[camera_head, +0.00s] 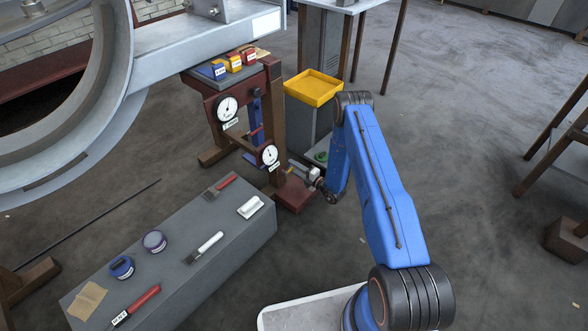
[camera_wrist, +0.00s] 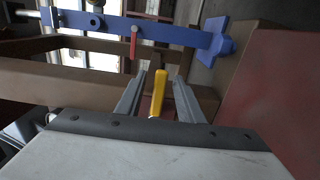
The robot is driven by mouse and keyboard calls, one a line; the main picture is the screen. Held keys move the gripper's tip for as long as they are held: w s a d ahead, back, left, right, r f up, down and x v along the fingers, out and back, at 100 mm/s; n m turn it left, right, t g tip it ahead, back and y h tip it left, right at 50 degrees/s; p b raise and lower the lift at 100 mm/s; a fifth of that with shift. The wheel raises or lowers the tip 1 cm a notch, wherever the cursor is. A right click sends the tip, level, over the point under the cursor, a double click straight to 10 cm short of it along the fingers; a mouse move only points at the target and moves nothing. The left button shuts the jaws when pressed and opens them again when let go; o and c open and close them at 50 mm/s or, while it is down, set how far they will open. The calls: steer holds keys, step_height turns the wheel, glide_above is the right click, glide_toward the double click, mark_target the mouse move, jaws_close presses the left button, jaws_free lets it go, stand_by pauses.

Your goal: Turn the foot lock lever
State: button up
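A short yellow lever (camera_wrist: 158,92) stands between the two fingers of my gripper (camera_wrist: 158,96) in the wrist view. A gap shows on both sides of it, so the fingers are open around or just behind it; the depth is unclear. A red lever (camera_wrist: 134,42) hangs from a blue bar (camera_wrist: 185,36) beyond the fingertips. No label shows which one is the foot lock lever. In the head view my gripper (camera_head: 296,168) is low, beside the stand's leg and above its dark red foot block (camera_head: 293,195). The yellow lever is not discernible there.
The stand carries a gauge (camera_head: 227,108) and a lower gauge (camera_head: 269,155) close to my gripper. A yellow tray (camera_head: 313,88) is behind my arm. A grey bench (camera_head: 205,278) with brushes and tins is at the left. Open floor lies to the right.

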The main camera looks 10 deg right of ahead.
steer(key=shift+s+d, duration=0.15)
steer(key=shift+s+d, duration=0.35)
steer(key=shift+s, duration=0.2)
steer(key=shift+s+d, duration=0.15)
stand_by(0.3)
steer(key=shift+v, duration=2.95)
steer(key=shift+r, duration=0.1)
